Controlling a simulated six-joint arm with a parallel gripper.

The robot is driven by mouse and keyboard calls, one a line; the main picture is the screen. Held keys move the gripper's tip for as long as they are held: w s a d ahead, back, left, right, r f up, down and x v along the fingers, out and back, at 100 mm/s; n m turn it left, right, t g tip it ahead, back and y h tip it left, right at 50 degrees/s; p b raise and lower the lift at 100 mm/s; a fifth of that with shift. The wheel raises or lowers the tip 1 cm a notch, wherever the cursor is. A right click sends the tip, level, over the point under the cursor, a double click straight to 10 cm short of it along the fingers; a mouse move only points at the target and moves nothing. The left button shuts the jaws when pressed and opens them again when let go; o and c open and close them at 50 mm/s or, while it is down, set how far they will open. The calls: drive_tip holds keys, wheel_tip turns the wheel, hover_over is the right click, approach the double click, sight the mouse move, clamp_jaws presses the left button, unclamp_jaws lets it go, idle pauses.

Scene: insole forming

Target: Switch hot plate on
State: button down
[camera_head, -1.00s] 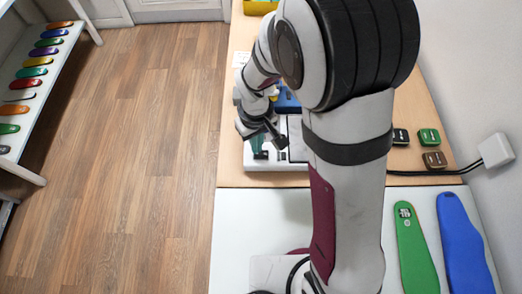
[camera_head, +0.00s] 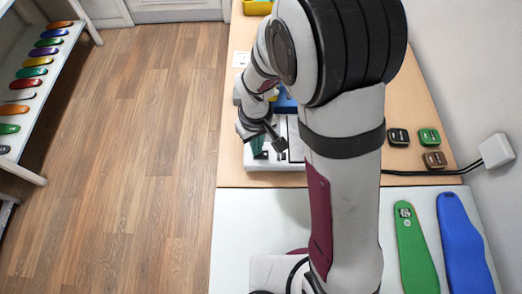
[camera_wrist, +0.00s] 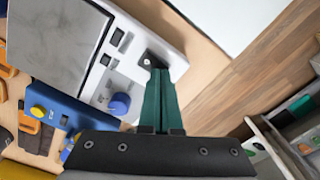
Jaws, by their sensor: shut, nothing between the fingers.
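The hot plate has a white housing (camera_head: 255,165) and a grey top plate, and sits at the near left end of the wooden table. In the wrist view its grey plate (camera_wrist: 62,45), blue knob (camera_wrist: 119,103) and small dark panel parts (camera_wrist: 118,37) show. My gripper (camera_wrist: 158,72) is shut and empty, its green fingers together. Their tips are over the housing's corner, at a black switch-like part (camera_wrist: 154,59); I cannot tell if they touch it. In the head view my gripper (camera_head: 258,148) is low at the housing's left side, and my arm hides part of the hot plate.
A blue device (camera_wrist: 55,112) with a yellow knob stands beside the hot plate. Small dark and green blocks (camera_head: 429,137) lie at the right. Green (camera_head: 412,250) and blue (camera_head: 465,245) insoles lie on the white table. A shelf (camera_head: 40,90) of colored insoles stands at the left.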

drive_tip(key=shift+f, duration=0.35)
drive_tip(key=shift+r, duration=3.55)
drive_tip(key=s+d+r+m, duration=0.2)
drive_tip(key=s+r+m, duration=0.1)
drive_tip(key=s, duration=0.3)
drive_tip(key=s+d+r+m+y, duration=0.1)
drive_tip(key=s+d+r+m, duration=0.2)
drive_tip(key=s, duration=0.3)
drive_tip(key=s+d+r+m, duration=0.2)
drive_tip(key=s+r+m, duration=0.1)
drive_tip(key=s+m, duration=0.2)
drive_tip(key=shift+s+d+m+y, duration=0.3)
drive_tip(key=shift+s+y, duration=0.1)
drive_tip(key=shift+s, duration=0.45)
